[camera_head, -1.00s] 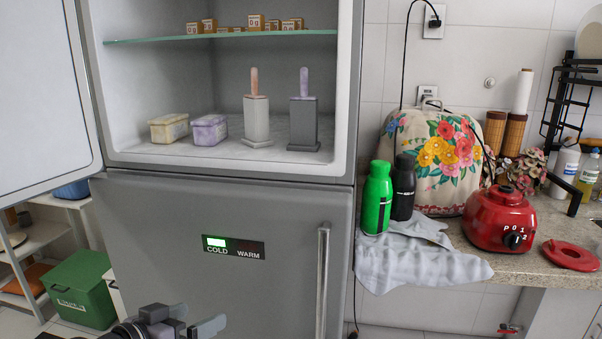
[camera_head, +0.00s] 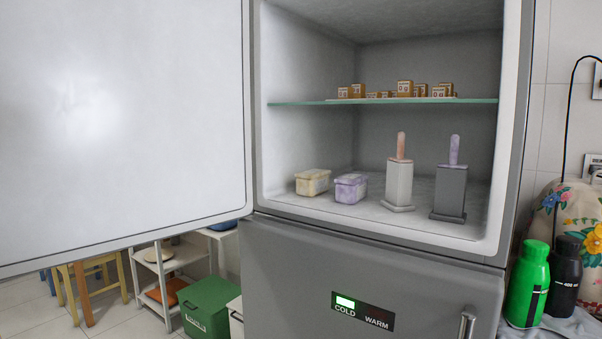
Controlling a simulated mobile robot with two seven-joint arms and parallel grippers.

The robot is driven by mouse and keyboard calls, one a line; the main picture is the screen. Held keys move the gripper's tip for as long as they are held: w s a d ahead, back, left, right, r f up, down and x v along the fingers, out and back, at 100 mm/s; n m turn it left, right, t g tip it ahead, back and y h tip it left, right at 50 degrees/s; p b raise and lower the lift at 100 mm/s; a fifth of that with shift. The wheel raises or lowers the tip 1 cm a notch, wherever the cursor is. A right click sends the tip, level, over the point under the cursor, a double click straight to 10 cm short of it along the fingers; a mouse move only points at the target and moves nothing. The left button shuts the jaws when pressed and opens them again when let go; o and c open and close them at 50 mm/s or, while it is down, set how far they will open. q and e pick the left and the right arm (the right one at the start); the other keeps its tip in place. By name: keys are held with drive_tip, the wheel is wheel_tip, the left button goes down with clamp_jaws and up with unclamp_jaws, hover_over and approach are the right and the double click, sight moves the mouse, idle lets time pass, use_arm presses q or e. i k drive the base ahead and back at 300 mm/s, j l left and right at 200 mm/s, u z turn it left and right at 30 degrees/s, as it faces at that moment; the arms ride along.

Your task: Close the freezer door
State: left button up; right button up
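The freezer door (camera_head: 120,125) stands wide open at the left, its white inner face turned toward me. The freezer compartment (camera_head: 310,50) is open to its right. Inside, a glass shelf (camera_head: 300,102) holds several small brown boxes (camera_head: 405,89). On the compartment floor are a yellowish tub (camera_head: 312,182), a purple tub (camera_head: 350,188) and two popsicle molds, one light (camera_head: 399,183) and one dark (camera_head: 450,190). All sit inside the compartment. Neither of my grippers is in view.
The closed lower fridge door (camera_head: 290,275) has a display and a handle (camera_head: 467,324). A green bottle (camera_head: 526,285) and a black bottle (camera_head: 564,278) stand at the right. A green bin (camera_head: 208,305), a white shelf (camera_head: 150,258) and a wooden stool (camera_head: 95,285) are at lower left.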

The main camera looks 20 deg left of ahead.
sight(125, 124)
drive_tip(key=k, duration=0.35)
drive_tip(key=k+z, duration=0.15)
drive_tip(key=z, duration=0.2)
drive_tip(key=k+z, duration=0.15)
drive_tip(key=z, duration=0.2)
drive_tip(key=j+z, duration=0.2)
drive_tip(key=z, duration=0.15)
drive_tip(key=k+j+z, duration=0.1)
drive_tip(key=z, duration=0.2)
drive_tip(key=k+j, duration=0.15)
drive_tip(key=j, duration=0.3)
drive_tip(key=k+j, duration=0.15)
drive_tip(key=j, duration=0.35)
drive_tip(key=k+j, duration=0.15)
drive_tip(key=j, duration=0.3)
drive_tip(key=k+j, duration=0.15)
drive_tip(key=j, duration=0.3)
drive_tip(key=k+j, duration=0.2)
drive_tip(key=j, duration=0.25)
drive_tip(key=k+j, duration=0.15)
drive_tip(key=j, duration=0.35)
drive_tip(key=k+j, duration=0.15)
drive_tip(key=j, duration=0.3)
drive_tip(key=k+j, duration=0.15)
drive_tip(key=j, duration=0.3)
